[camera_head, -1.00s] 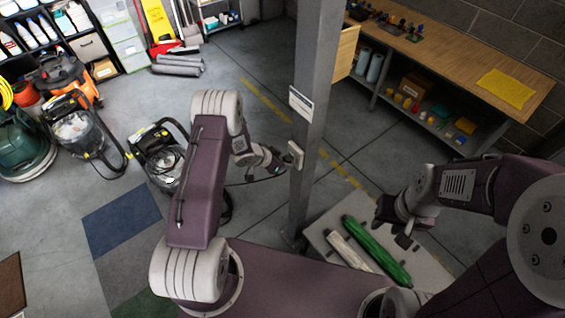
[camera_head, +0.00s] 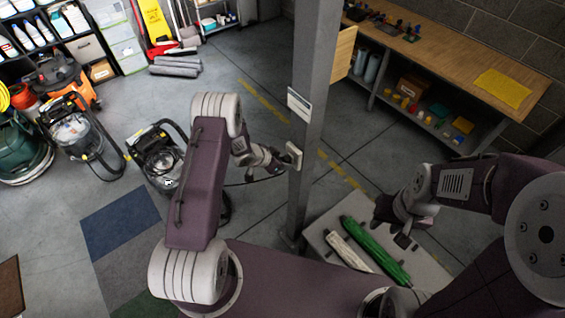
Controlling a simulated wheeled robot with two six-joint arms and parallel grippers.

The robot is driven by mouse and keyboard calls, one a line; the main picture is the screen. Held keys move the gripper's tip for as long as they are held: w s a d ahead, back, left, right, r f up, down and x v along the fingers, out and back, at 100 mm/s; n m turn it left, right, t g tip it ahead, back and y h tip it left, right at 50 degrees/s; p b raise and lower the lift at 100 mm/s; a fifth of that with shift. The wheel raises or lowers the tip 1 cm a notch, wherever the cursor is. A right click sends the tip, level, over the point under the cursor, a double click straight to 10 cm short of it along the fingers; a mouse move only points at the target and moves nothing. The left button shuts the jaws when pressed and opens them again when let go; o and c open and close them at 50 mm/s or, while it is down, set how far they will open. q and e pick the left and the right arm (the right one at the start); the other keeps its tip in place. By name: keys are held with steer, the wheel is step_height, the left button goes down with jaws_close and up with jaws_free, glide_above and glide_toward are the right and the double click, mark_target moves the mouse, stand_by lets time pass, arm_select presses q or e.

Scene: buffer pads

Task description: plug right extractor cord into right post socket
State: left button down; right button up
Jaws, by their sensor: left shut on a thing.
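The grey post (camera_head: 315,110) stands upright in the middle of the view. A pale socket box (camera_head: 294,154) is mounted on it below a white label plate. My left gripper (camera_head: 281,166) is shut on the dark cord plug, right at the socket box; the plug itself is mostly hidden by the gripper. A dark cord (camera_head: 250,182) runs left from there toward the extractor (camera_head: 158,158), the rightmost of the machines on the floor. Whether the plug is inside the socket cannot be told. My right gripper (camera_head: 393,222) is over the cart at the right, its fingertips too small to judge.
A wooden workbench (camera_head: 450,60) stands at the back right. Other machines (camera_head: 75,135) and shelves line the left. Open floor lies between.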

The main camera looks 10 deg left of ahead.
arm_select(q)
steer(key=shift+w+d, duration=0.15)
stand_by(0.4)
steer(key=c, duration=0.9)
jaws_free()
steer(key=shift+c, duration=0.2)
steer(key=b+v, duration=0.1)
steer(key=v, duration=0.8)
steer(key=shift+b, duration=0.35)
